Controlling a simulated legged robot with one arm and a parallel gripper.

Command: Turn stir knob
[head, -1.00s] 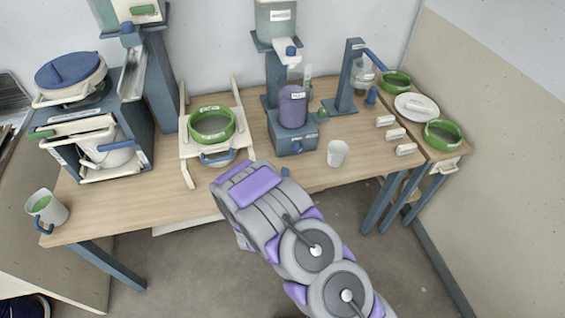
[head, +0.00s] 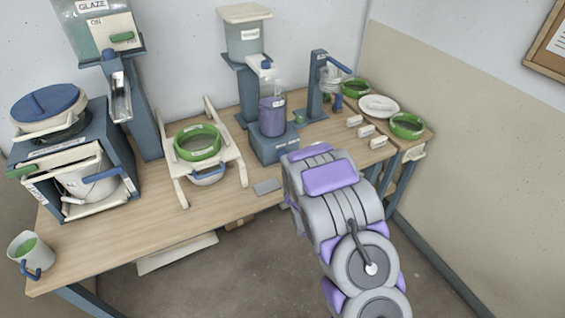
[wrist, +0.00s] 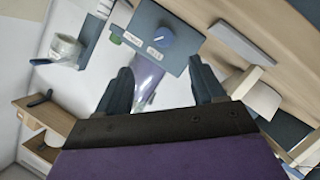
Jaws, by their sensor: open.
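The stirrer's blue base (head: 275,145) stands on the table with a purple-filled container (head: 272,118) on it. In the wrist view, the blue stir knob (wrist: 161,38) sits on the front of this base (wrist: 140,22), between two small labels. The knob is hidden behind my arm in the head view. My gripper (wrist: 163,88) is open and empty, its two dark fingers spread apart. The knob lies beyond the fingertips, roughly centred between them, and appears apart from them. The container shows partly between the fingers in the wrist view. In the head view, my arm hides the gripper.
A green ring (head: 198,142) on a cream frame stands left of the stirrer. A small grey plate (head: 267,187) lies near the table's front edge. Several white blocks, including one (head: 366,131), are on the right. A cup (head: 31,254) stands at the far left.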

